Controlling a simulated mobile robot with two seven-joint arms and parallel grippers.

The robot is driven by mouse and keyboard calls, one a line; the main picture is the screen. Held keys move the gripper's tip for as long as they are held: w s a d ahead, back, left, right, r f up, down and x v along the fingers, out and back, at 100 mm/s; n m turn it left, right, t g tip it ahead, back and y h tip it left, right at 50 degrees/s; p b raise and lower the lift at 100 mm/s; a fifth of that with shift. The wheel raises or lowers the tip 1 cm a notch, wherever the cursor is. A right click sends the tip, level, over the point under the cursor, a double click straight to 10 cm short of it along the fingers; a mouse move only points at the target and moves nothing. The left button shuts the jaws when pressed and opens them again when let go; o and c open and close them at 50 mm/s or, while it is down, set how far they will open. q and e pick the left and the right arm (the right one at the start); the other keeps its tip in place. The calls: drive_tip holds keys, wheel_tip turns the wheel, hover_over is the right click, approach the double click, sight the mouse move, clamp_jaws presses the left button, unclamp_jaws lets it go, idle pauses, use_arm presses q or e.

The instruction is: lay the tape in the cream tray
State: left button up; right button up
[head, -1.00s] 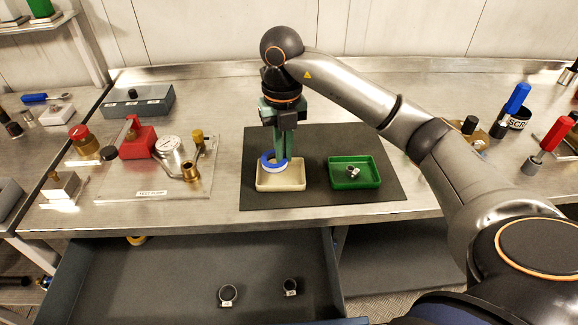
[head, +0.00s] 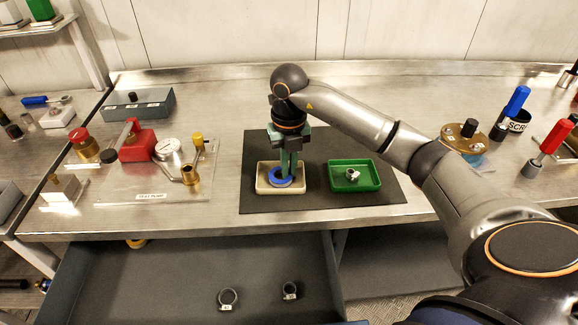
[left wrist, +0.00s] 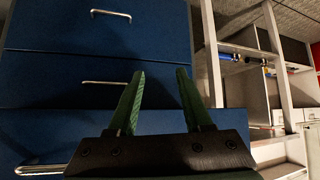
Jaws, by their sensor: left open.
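The tape (head: 271,183), a blue ring, lies roughly flat inside the cream tray (head: 262,190) on the dark mat. My right gripper (head: 288,174) points down over the tray, its green fingers at the right part of the ring. The fingers overlap in this view, so I cannot tell whether they still grip the tape. My left gripper (left wrist: 160,73) shows in the left wrist view, open and empty in front of blue drawer fronts.
A green tray (head: 372,184) holding a small metal fitting stands right of the cream tray on the mat (head: 315,198). A test pump board (head: 130,185) with fittings is to the left. An open drawer (head: 180,285) with several rings lies below the bench edge.

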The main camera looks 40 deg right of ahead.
drive_tip(key=o, duration=0.5)
drive_tip(key=shift+c, duration=0.2)
drive_tip(key=shift+r, duration=0.65)
wheel_tip(320, 180, up, 11)
drive_tip(key=p, duration=0.1)
drive_tip(key=shift+p, duration=0.35)
